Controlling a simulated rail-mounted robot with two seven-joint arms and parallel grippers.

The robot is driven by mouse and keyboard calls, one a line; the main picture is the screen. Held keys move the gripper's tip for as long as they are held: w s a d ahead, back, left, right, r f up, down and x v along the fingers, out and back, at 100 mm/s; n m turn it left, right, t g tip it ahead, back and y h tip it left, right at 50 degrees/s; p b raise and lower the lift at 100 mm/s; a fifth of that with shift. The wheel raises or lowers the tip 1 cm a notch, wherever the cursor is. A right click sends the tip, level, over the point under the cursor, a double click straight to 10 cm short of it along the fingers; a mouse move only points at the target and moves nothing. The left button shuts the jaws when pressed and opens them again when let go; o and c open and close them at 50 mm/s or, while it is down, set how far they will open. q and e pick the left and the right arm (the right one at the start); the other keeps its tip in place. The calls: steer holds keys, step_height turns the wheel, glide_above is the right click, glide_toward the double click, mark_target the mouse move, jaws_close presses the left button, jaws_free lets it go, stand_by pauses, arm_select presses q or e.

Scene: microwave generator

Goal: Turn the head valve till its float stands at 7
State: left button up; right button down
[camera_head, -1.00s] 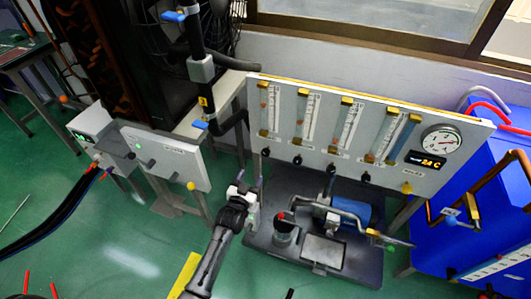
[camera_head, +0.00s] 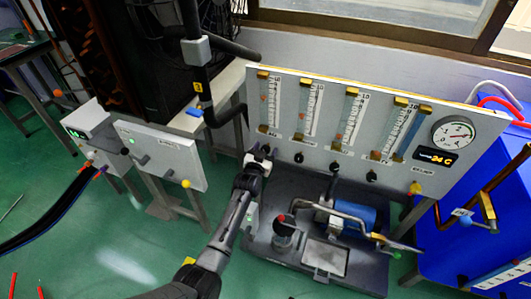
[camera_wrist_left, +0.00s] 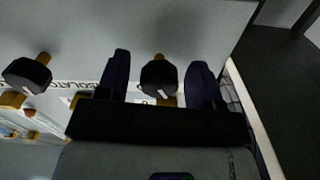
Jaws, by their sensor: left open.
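The grey flowmeter panel (camera_head: 330,160) carries a row of glass tubes with brass ends and dark knobs below them. The leftmost tube (camera_head: 269,100) stands above my left gripper; its small reddish float is too small to read against the scale. My left gripper (camera_head: 260,156) is at the panel's lower left corner and largely hides the leftmost knob. In the left wrist view a black knob (camera_wrist_left: 158,75) on a brass stem sits between the two open fingers, with gaps at its sides. I cannot read which knob is labelled head. My right gripper is not in view.
A neighbouring knob (camera_wrist_left: 27,74) lies left of the fingers in the wrist view. Below the panel stand a blue pump (camera_head: 354,216) and pipes on a dark base. A grey control box (camera_head: 160,155) is to the left, a blue cabinet (camera_head: 475,240) to the right.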

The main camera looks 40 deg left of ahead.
arm_select(q)
steer(key=shift+w, duration=0.2)
steer(key=shift+c, duration=0.2)
steer(key=c, duration=0.9)
steer(key=shift+r+n+p, duration=0.2)
steer(key=shift+n+p, duration=0.4)
steer(key=shift+p, duration=0.2)
steer(key=shift+f, duration=0.15)
steer(key=o, duration=0.9)
steer(key=shift+o, duration=0.2)
steer(key=shift+s, duration=0.1)
